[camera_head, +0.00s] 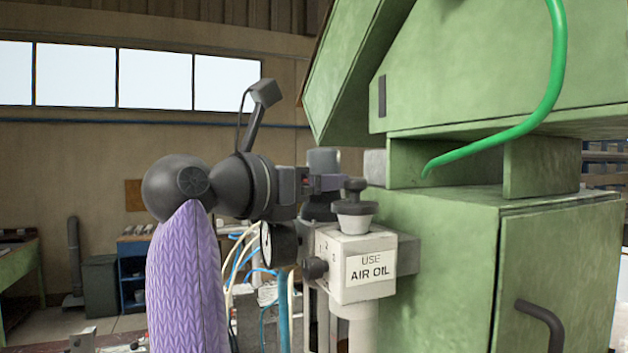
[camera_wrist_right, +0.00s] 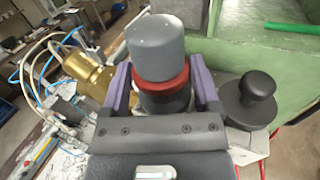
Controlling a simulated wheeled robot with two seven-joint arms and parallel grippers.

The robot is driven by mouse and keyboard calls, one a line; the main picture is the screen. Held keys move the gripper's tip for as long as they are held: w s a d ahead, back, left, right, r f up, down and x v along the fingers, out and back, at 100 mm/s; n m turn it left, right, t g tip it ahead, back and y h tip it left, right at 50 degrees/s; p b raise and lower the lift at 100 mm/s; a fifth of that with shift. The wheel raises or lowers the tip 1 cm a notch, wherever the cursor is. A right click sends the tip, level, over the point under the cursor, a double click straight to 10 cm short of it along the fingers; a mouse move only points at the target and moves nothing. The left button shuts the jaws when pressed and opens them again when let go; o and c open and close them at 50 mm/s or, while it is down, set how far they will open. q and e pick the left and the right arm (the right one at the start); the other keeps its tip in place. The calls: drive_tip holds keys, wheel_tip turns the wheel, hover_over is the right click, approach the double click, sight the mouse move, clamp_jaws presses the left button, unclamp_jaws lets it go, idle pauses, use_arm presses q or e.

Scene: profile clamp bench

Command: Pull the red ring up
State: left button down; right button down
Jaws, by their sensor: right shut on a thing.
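The red ring (camera_wrist_right: 177,82) sits around a dark cylindrical body, just under a grey rounded cap (camera_wrist_right: 155,45), in the right wrist view. My right gripper (camera_wrist_right: 163,90) has its purple fingers on either side of the ring and is shut on it. In the head view my right gripper (camera_head: 318,183) reaches in from the left at the cap (camera_head: 323,160), beside the green machine. The ring is mostly hidden there by the fingers. My left gripper is not in view.
A white block labelled "USE AIR OIL" (camera_head: 369,270) with a dark knob (camera_head: 355,205) stands just right of my gripper. The green machine (camera_head: 440,260) fills the right side. A brass-coloured part (camera_wrist_right: 88,75) and blue hoses lie to the left in the wrist view.

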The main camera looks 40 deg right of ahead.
drive_tip(key=shift+r+p, duration=0.5)
unclamp_jaws()
drive_tip(key=a+b, duration=0.2)
drive_tip(key=a, duration=0.8)
drive_tip(key=shift+s, duration=0.4)
drive_tip(key=shift+f, duration=0.1)
